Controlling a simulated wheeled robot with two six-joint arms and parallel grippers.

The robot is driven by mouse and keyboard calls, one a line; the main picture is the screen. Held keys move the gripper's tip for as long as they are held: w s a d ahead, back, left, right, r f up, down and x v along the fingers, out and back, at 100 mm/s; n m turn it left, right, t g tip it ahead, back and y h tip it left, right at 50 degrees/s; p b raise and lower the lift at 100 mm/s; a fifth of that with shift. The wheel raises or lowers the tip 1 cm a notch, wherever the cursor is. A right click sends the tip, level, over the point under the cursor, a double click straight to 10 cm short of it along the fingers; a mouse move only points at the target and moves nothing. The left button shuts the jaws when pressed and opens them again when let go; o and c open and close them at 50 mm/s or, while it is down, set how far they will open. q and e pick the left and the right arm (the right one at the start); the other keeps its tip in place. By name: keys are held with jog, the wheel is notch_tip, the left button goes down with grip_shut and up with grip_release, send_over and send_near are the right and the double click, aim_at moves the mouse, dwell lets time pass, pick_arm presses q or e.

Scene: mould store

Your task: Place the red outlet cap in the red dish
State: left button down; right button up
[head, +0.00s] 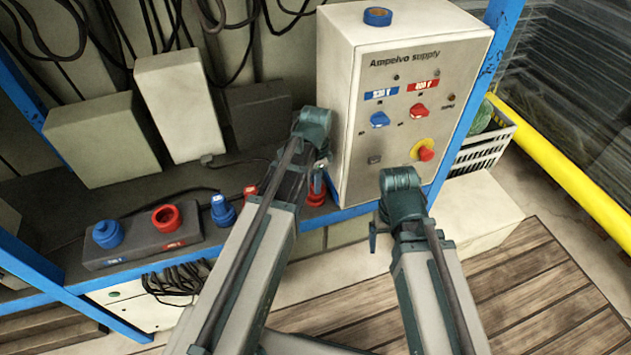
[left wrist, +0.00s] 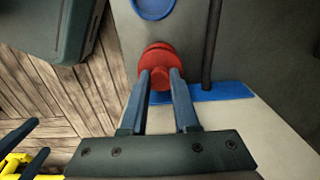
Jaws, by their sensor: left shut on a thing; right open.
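The red outlet cap (left wrist: 158,57) is between the fingers of my left gripper (left wrist: 160,84) in the left wrist view, held by its knob. In the head view, my left gripper (head: 318,182) is at the shelf's front, left of the supply box, with red (head: 316,197) showing just below it. I cannot make out a separate red dish; the arm or cap may hide it. A round blue dish-like thing (left wrist: 153,8) shows beyond the cap. My right gripper (head: 379,232) is open and apart, in front of the supply box.
A dark outlet block (head: 140,245) on the shelf has a blue-capped outlet (head: 107,234) and an open red outlet (head: 166,218). A blue plug (head: 222,210) and a red plug (head: 250,192) stand beside it. The supply box (head: 400,110) rises close right of my left gripper.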

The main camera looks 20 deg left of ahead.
pick_arm(q)
jog(key=shift+f+b, duration=0.3)
dwell(0.5)
dwell(0.3)
jog(key=shift+c, duration=0.9)
grip_release()
notch_tip(320, 180, up, 8)
jog(key=p, duration=0.7)
jog(key=shift+f+p, duration=0.15)
jog(key=shift+p, duration=0.2)
jog(key=shift+f, duration=0.15)
notch_tip(320, 180, down, 7)
jog(key=b, duration=0.7)
